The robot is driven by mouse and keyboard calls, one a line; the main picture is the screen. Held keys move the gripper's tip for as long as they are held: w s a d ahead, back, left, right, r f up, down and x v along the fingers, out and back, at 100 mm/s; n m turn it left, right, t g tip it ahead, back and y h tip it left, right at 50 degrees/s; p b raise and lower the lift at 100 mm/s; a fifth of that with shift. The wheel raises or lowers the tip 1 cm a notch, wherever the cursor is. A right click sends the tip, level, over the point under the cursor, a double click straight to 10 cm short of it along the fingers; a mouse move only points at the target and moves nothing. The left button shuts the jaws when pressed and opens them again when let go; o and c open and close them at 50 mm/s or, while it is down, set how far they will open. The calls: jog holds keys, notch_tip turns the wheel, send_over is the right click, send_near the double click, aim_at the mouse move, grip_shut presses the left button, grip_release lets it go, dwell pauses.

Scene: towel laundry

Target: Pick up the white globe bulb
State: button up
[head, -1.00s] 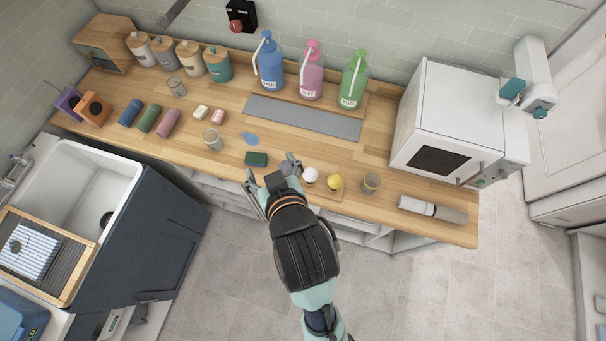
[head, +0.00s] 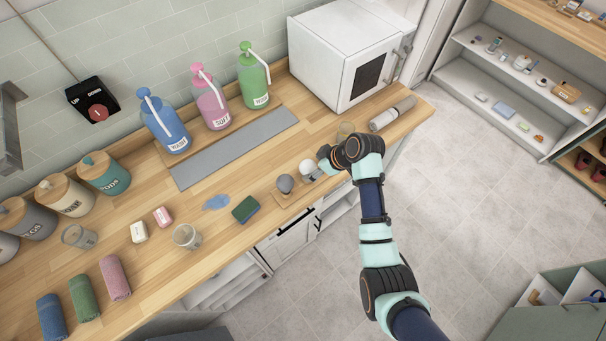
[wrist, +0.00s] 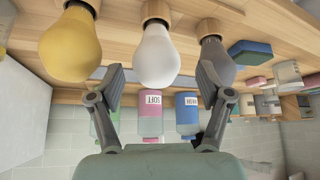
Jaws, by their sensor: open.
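The white globe bulb (head: 308,168) stands in a wooden stand on the counter, beside a grey bulb (head: 285,183). In the wrist view the white bulb (wrist: 157,52) is in the middle, between a yellow bulb (wrist: 70,45) on the left and the grey bulb (wrist: 215,58) on the right. My gripper (head: 324,164) is at the white bulb's right side in the head view and hides the yellow bulb there. In the wrist view my gripper (wrist: 160,82) is open and empty, its fingers spread to either side of the white bulb; contact cannot be told.
A green and blue sponge (head: 245,209) and a glass (head: 187,237) stand left of the bulbs. Another cup (head: 345,131) and a grey-white roll (head: 392,113) lie beyond my gripper. Blue, pink and green pump bottles (head: 212,105) stand at the back.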

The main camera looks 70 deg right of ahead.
jog(key=x, duration=0.6)
jog(key=shift+w+d+b, duration=0.25)
jog(key=shift+w+b, duration=0.1)
jog(key=shift+w, duration=0.05)
jog(key=c, duration=1.2)
